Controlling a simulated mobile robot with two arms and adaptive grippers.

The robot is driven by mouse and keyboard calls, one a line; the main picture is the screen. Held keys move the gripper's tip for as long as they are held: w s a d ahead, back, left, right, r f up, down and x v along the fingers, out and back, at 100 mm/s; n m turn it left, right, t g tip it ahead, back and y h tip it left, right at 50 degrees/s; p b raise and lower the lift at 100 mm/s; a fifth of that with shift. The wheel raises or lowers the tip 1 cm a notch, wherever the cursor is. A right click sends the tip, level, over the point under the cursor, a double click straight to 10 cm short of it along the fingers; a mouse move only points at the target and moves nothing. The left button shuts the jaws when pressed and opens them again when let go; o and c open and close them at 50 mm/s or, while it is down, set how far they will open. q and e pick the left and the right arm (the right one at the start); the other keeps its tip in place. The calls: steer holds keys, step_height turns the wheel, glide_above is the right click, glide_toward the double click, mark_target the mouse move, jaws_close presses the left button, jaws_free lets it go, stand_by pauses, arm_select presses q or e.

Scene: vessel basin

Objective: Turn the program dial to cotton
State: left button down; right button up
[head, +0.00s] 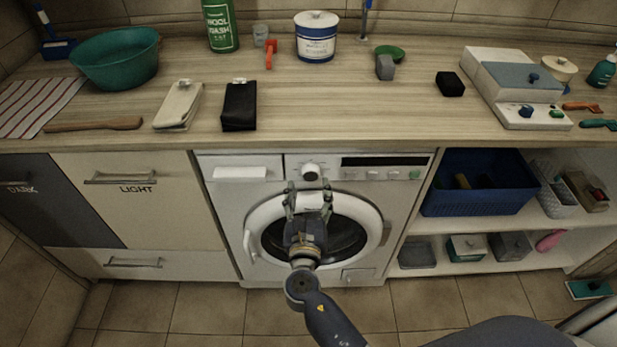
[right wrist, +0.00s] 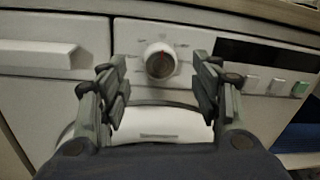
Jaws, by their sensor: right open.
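The white program dial (head: 311,172) sits on the washing machine's (head: 222,200) front panel, left of the dark display. My right gripper (head: 309,187) is open and empty in front of the machine, just below the dial in the head view. In the right wrist view its fingers (right wrist: 161,85) stand apart left and right of the dial, not touching it. My left gripper is not in view.
The detergent drawer (head: 240,173) is left of the dial; the display (head: 384,161) and several buttons are right. The round door (head: 262,212) is below, shut. The countertop (head: 330,115) overhangs above, with a teal basin (head: 115,60) and bottles. A blue basket (head: 478,183) stands on the right shelf.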

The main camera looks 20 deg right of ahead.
mark_target(310, 176)
steer(key=shift+x, duration=2.3)
steer(key=shift+c, duration=0.4)
steer(key=c, duration=1)
